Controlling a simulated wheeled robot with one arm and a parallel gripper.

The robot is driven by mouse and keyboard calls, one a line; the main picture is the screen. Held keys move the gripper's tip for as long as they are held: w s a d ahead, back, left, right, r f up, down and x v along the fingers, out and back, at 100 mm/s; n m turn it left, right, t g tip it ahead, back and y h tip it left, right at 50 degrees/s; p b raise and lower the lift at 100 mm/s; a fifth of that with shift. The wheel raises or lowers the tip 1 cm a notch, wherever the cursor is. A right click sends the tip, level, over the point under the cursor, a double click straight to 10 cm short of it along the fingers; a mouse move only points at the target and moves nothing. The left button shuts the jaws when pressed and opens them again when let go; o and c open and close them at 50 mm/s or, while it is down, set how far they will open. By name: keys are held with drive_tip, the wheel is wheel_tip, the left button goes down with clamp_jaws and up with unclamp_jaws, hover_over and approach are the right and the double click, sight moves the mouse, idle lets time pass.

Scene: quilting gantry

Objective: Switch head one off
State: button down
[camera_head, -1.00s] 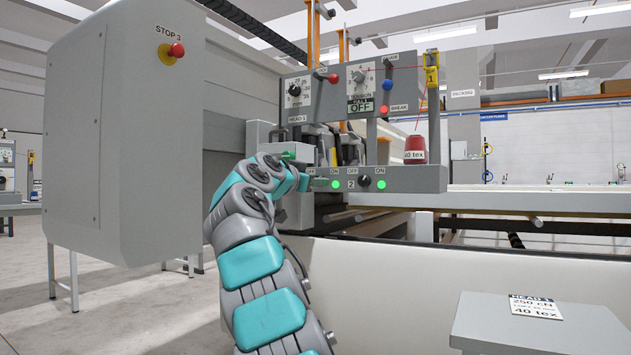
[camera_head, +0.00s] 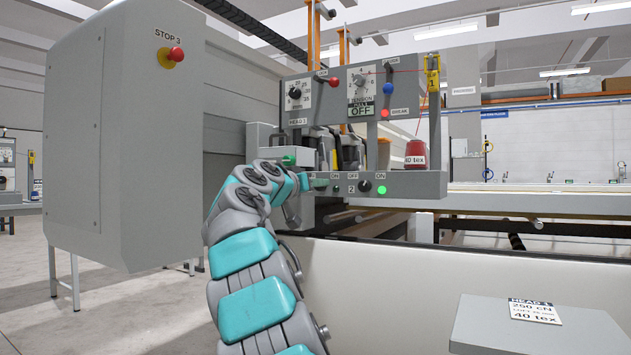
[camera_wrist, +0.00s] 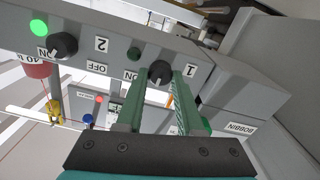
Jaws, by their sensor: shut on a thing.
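The head one knob (camera_wrist: 160,72), black and beside the numeral 1, sits between the green fingers of my gripper (camera_wrist: 161,80) in the wrist view. The fingers are shut on it. The lamp of head one (camera_wrist: 134,53) is dark; in the head view this lamp (camera_head: 335,189) is dark too. An ON label (camera_wrist: 131,75) shows beside the left finger; the OFF label of this knob is not visible. In the head view my gripper (camera_head: 305,181) is at the left end of the switch bar (camera_head: 420,184), and the knob is hidden.
The head two knob (camera_wrist: 64,45) is close by, with its lamp (camera_wrist: 38,28) lit green. A red thread cone (camera_head: 415,154) stands on the bar. A red STOP 3 button (camera_head: 176,54) is on the large cabinet (camera_head: 130,130). A card (camera_head: 534,311) lies on a grey stand.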

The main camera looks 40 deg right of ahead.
drive_tip(key=n+p, duration=0.3)
drive_tip(key=n, duration=0.3)
drive_tip(key=shift+p, duration=0.35)
drive_tip(key=shift+w+n, duration=0.1)
drive_tip(key=shift+n, duration=0.3)
drive_tip(key=c, duration=0.5)
unclamp_jaws()
drive_tip(key=shift+c, duration=0.2)
drive_tip(key=shift+a, duration=0.15)
drive_tip(key=v, duration=0.7)
drive_tip(key=shift+s+a+b, duration=0.2)
drive_tip(key=shift+a+b, duration=0.05)
drive_tip(key=shift+b, duration=0.2)
